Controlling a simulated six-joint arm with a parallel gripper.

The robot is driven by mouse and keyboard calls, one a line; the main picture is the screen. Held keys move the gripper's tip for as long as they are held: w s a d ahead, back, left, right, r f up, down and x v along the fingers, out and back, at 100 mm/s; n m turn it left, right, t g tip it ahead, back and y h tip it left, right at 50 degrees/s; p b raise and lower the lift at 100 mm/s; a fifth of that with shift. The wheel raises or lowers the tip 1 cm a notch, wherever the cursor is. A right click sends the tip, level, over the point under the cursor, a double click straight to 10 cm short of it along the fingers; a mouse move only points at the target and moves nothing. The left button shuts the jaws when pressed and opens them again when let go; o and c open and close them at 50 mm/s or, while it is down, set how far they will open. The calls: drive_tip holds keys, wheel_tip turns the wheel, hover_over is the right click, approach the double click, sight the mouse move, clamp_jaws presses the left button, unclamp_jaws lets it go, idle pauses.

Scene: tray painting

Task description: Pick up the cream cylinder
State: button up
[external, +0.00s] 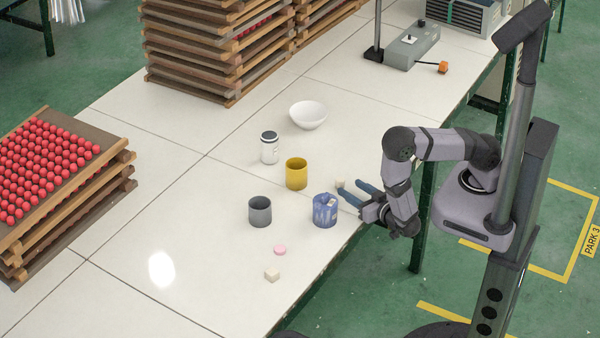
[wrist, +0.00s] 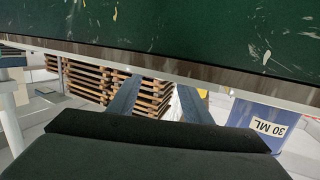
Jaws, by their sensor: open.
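Two small cream pieces lie on the white table in the external view. One (external: 340,183) is beside my fingertips and partly hidden, so its shape is hard to tell. The other (external: 272,274), near the front edge, looks blocky. My gripper (external: 350,191) is open and empty at the table's right edge, its blue fingers pointing left over the tabletop. In the wrist view my two fingers (wrist: 160,102) stand apart. I cannot make out a cream piece between them there.
A blue cup (external: 325,212) stands just left of my gripper; it shows in the wrist view (wrist: 256,122). A yellow cup (external: 296,174), grey cup (external: 260,212), white jar (external: 269,148), bowl (external: 308,115) and pink disc (external: 280,250) stand nearby. The front-left tabletop is clear.

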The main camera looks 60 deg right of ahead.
sight(347, 197)
drive_tip(key=shift+b+x, duration=0.5)
drive_tip(key=shift+x, duration=2.8)
drive_tip(key=shift+a, duration=0.15)
drive_tip(key=c, duration=1.1)
drive_tip(key=shift+c, duration=0.2)
drive_tip(key=shift+r, duration=0.15)
drive_tip(key=shift+r, duration=4.9)
